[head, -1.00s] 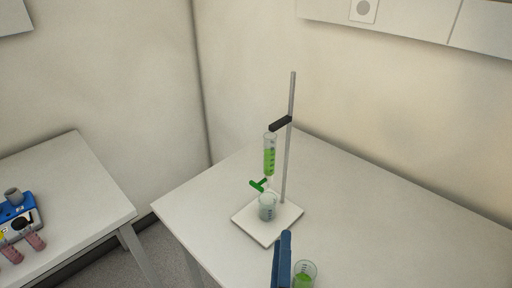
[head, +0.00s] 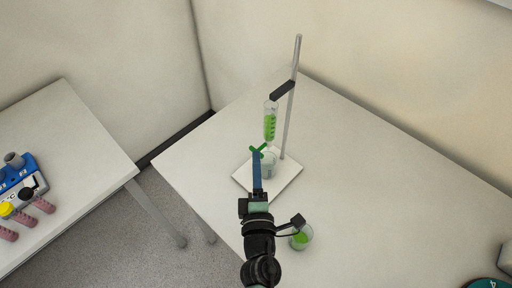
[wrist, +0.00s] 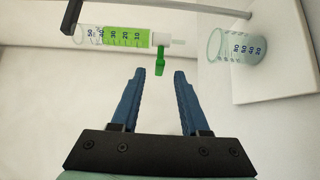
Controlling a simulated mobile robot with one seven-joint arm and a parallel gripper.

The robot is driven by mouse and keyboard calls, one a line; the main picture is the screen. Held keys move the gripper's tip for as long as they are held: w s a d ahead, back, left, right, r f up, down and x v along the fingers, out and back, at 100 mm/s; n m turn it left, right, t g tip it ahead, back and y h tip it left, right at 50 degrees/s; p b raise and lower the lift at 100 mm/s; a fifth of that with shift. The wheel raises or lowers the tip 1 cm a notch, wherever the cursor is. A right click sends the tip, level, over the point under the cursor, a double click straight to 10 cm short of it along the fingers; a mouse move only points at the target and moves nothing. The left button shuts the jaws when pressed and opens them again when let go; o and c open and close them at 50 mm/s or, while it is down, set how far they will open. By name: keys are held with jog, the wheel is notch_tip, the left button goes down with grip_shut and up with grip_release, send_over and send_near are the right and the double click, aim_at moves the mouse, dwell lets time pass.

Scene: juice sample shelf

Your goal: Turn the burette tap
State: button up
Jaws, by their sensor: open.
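The burette (head: 270,127) holds green liquid and hangs upright from the stand. Its green tap (head: 258,149) is at its lower end, above a clear beaker (head: 270,167) on the white stand base (head: 285,181). My gripper (head: 257,158) reaches up to the tap from the front, and its blue fingers hide part of the beaker. In the wrist view the gripper (wrist: 159,74) is open. The handle of the tap (wrist: 160,55) lines up with the gap between the fingertips, with clear space on both sides. I cannot tell whether the handle's end is inside the gap.
A second beaker with green liquid (head: 301,237) stands near the table's front edge, right beside my arm. The stand rod (head: 292,100) and black clamp (head: 283,90) rise behind the burette. The table (head: 380,190) is mostly clear to the right.

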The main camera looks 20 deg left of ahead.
aim_at(261, 148)
jog(key=shift+x, duration=2.2)
grip_shut()
